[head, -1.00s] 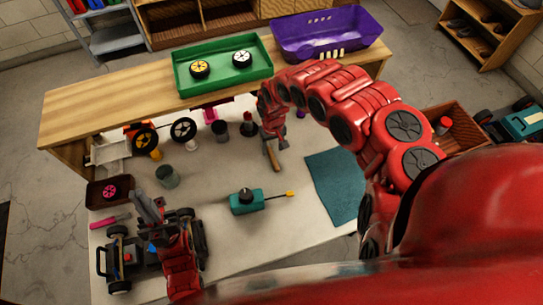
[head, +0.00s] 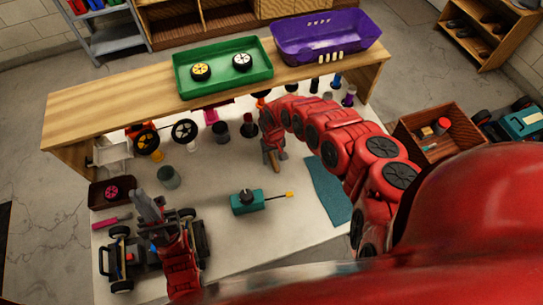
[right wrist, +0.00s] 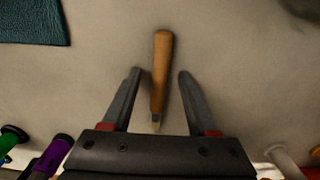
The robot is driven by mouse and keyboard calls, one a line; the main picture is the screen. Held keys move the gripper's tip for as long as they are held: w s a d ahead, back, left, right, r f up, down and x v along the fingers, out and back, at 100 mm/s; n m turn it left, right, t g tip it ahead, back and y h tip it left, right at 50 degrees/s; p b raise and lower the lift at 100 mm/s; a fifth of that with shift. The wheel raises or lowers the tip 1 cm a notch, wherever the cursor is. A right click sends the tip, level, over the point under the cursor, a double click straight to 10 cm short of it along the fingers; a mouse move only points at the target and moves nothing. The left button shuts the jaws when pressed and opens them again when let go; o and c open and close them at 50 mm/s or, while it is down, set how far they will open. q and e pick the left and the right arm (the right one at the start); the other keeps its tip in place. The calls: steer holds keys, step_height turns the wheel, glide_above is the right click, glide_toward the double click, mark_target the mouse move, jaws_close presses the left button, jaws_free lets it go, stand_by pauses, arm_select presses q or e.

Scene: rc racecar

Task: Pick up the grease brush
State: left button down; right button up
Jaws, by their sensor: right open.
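The grease brush shows as a wooden handle (right wrist: 162,65) in the right wrist view, lying lengthwise on the white table, its lower end near the gripper's palm. Its handle (head: 275,164) also shows in the head view, just below my right gripper (head: 270,149). My right gripper (right wrist: 160,78) is open and empty, with one finger on each side of the handle and visible gaps to both.
A teal box with a yellow-tipped rod (head: 245,203) lies mid-table. A teal mat (head: 328,190) lies to the right. Several cups and bottles stand near the raised wooden shelf (head: 110,102), which carries a green tray (head: 222,84) and a purple bin (head: 325,45).

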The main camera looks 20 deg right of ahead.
jaws_close()
steer(key=shift+w+r, duration=0.1)
steer(key=shift+r, duration=0.05)
stand_by(0.4)
